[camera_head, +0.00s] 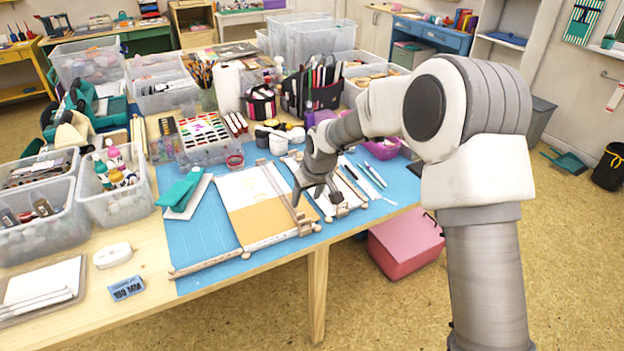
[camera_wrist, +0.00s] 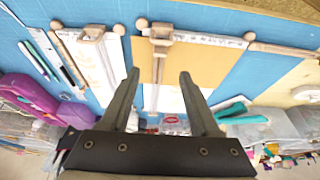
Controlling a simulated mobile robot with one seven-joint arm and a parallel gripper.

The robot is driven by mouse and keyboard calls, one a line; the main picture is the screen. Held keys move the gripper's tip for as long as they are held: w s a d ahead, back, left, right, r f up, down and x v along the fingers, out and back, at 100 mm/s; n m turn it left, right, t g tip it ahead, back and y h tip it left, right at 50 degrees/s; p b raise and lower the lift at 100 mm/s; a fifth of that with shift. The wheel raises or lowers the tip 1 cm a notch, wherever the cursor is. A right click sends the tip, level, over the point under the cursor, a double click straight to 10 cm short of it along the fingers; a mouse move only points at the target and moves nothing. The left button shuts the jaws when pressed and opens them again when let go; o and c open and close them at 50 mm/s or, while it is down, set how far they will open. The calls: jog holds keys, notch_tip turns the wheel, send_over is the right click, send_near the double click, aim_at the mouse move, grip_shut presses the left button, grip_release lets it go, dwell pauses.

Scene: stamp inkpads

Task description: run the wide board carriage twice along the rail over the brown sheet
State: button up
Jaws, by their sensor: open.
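In the wrist view the carriage (camera_wrist: 161,33) and the brown sheet (camera_wrist: 192,62) show beyond my fingers. My gripper (camera_head: 317,194) is open and empty, apart from the carriage. A narrower board to the right has its own smaller carriage (camera_head: 341,210), also in the wrist view (camera_wrist: 93,33).
A teal item (camera_head: 183,190) lies on a pale pad there. Pens (camera_head: 370,175) lie to the right. Paints, bins and tool holders crowd the back. A pink box (camera_head: 405,243) stands on the floor.

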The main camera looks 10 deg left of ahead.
jog(key=v, duration=0.8)
jog(key=shift+p, duration=0.3)
